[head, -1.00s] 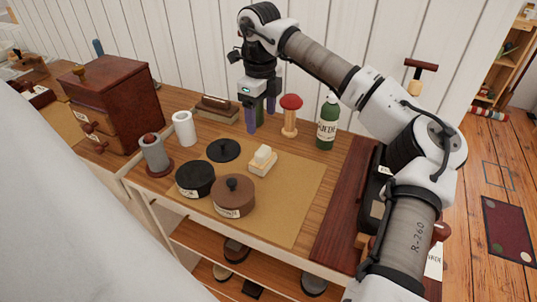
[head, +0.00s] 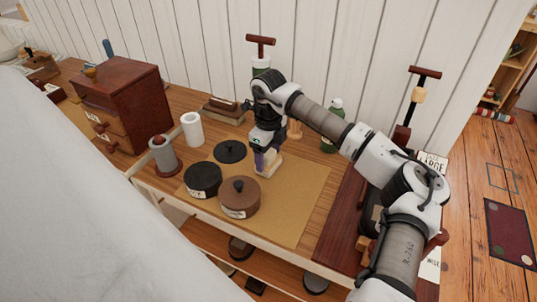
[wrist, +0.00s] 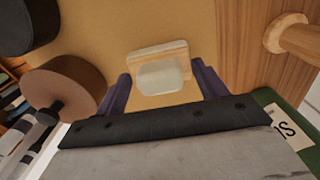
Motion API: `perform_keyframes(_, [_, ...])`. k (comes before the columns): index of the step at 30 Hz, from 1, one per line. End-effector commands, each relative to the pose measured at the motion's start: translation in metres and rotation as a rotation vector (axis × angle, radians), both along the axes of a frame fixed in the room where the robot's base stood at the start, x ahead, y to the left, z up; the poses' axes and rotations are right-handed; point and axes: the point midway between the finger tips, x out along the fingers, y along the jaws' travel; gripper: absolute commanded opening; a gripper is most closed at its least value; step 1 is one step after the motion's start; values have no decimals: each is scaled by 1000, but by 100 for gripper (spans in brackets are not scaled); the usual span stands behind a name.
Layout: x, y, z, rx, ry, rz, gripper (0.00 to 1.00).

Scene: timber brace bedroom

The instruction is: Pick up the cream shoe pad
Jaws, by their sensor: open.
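The cream shoe pad (wrist: 160,76) is a pale rounded block on a light wooden back, lying on the tan mat (head: 295,205). In the head view the pad (head: 273,167) is partly hidden behind my gripper (head: 262,166). In the wrist view my gripper (wrist: 163,88) is open, with one purple finger on each side of the pad. No grip on the pad shows. Whether the fingers touch it I cannot tell.
A brown lidded pot (head: 240,198) and a black tin (head: 202,180) stand left of the pad. A black disc (head: 230,151) lies behind them. A wooden stand (head: 295,131) and green bottle (head: 332,127) are behind. The mat's right side is clear.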

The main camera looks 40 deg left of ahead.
Motion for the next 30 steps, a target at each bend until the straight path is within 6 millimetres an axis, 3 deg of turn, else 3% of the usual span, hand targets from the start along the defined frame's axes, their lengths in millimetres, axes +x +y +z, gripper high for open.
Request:
perform_keyframes(5, [0, 0, 0, 0, -1, 0, 71])
perform_keyframes(17, [0, 0, 0, 1, -1, 0, 20])
perform_keyframes(25, [0, 0, 2, 1, -1, 0, 20])
perform_keyframes(30, [1, 1, 14, 2, -5, -1, 20])
